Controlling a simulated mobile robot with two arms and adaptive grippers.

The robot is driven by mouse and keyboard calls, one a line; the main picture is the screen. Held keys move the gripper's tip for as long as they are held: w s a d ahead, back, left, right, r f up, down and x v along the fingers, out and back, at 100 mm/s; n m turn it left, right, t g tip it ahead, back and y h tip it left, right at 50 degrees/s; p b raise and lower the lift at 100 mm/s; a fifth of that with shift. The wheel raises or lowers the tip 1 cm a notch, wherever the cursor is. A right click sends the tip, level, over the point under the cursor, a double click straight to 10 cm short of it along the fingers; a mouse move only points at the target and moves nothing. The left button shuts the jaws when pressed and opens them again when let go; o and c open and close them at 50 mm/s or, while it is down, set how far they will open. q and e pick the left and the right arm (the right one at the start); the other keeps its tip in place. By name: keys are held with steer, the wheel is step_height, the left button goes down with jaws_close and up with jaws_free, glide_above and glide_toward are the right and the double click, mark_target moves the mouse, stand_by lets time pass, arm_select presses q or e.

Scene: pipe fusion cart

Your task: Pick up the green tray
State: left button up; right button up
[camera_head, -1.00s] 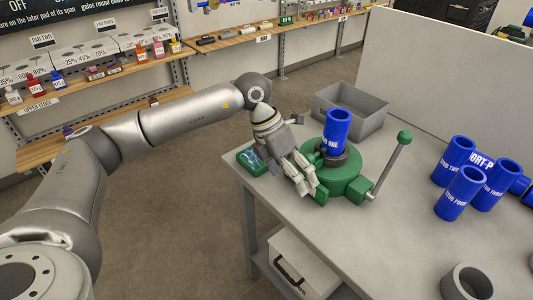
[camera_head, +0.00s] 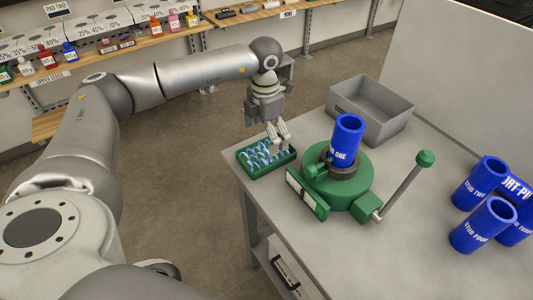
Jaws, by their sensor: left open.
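The green tray (camera_head: 257,169) lies at the left corner of the grey table, with several pale blue curved pieces in it. My left gripper (camera_head: 279,148) points down over the tray's right part, with its fingers apart. The fingertips are at or just above the tray's contents; I cannot tell whether they touch. No part of my right gripper shows.
A green clamp fixture (camera_head: 347,190) with a lever stands just right of the tray and holds a blue pipe stub (camera_head: 347,136). A grey bin (camera_head: 370,112) stands behind. Several blue stubs (camera_head: 478,222) stand at the right. The table (camera_head: 330,255) is clear in front.

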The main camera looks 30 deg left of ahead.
mark_target(266, 157)
arm_select(q)
steer(key=shift+f, duration=0.3)
steer(key=f, duration=0.1)
steer(key=f+p, duration=0.1)
steer(key=f, duration=0.1)
steer(key=f+p, duration=0.1)
steer(key=shift+w+f, duration=0.25)
steer(key=shift+f, duration=0.4)
arm_select(e)
steer(key=shift+w+d+r, duration=0.15)
steer(key=shift+w+r, duration=0.75)
steer(key=shift+r, duration=0.2)
arm_select(q)
steer(key=shift+c, duration=0.4)
arm_select(e)
steer(key=shift+s, duration=0.1)
arm_select(q)
steer(key=c, duration=0.7)
arm_select(e)
steer(key=shift+s, duration=0.4)
